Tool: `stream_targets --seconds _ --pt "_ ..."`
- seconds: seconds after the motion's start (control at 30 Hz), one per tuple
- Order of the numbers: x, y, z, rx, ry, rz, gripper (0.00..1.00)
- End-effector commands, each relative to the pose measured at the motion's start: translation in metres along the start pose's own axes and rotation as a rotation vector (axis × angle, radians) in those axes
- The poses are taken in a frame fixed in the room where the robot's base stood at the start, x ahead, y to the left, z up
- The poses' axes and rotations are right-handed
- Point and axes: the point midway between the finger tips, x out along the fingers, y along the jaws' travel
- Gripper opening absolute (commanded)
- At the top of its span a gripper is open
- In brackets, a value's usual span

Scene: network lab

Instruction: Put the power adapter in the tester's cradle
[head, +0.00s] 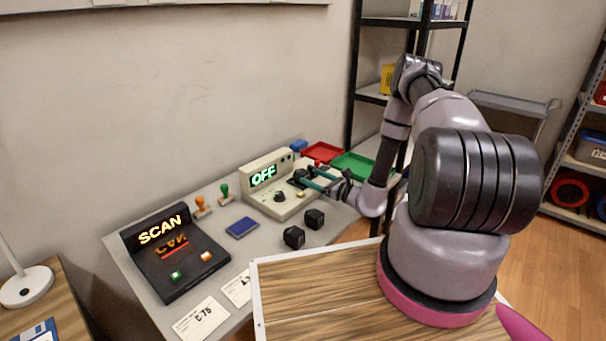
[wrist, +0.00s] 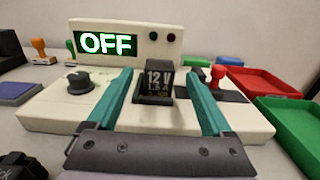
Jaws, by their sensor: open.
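The tester (head: 272,207) is a cream box on the grey bench with a green "OFF" display; it also fills the wrist view (wrist: 60,115). A black power adapter marked "12 V" (wrist: 158,82) stands upright at the tester's black cradle (wrist: 153,98). Whether it is fully seated I cannot tell. My gripper (wrist: 160,95) is open, its two teal fingers on either side of the adapter with gaps showing. In the head view my gripper (head: 312,180) reaches the tester's right part. Two more black adapters lie on the bench, one at the left (head: 293,237) and one at the right (head: 314,218).
A red tray (head: 322,152) and a green tray (head: 352,165) lie beyond the tester at the right. A black scanner (head: 175,255) stands at the bench's left. A blue pad (head: 242,228), stamps (head: 201,206) and white cards (head: 200,318) lie around it. A knob (wrist: 78,82) and red lever (wrist: 216,76) stick up.

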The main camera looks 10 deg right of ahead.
Motion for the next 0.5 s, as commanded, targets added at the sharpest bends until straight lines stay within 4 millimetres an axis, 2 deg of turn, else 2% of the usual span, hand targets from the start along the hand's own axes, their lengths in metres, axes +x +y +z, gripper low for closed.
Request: stream_targets --seconds 0.13,0.37,0.47,0.5 --pt "-0.019 0.0 0.0 0.001 0.001 -0.001 0.85" --pt "-0.027 0.0 0.001 -0.002 -0.001 0.002 0.85" --pt "-0.023 0.002 0.013 -0.018 -0.007 0.031 0.85" --pt "-0.019 0.004 0.023 -0.032 -0.012 0.059 0.85"
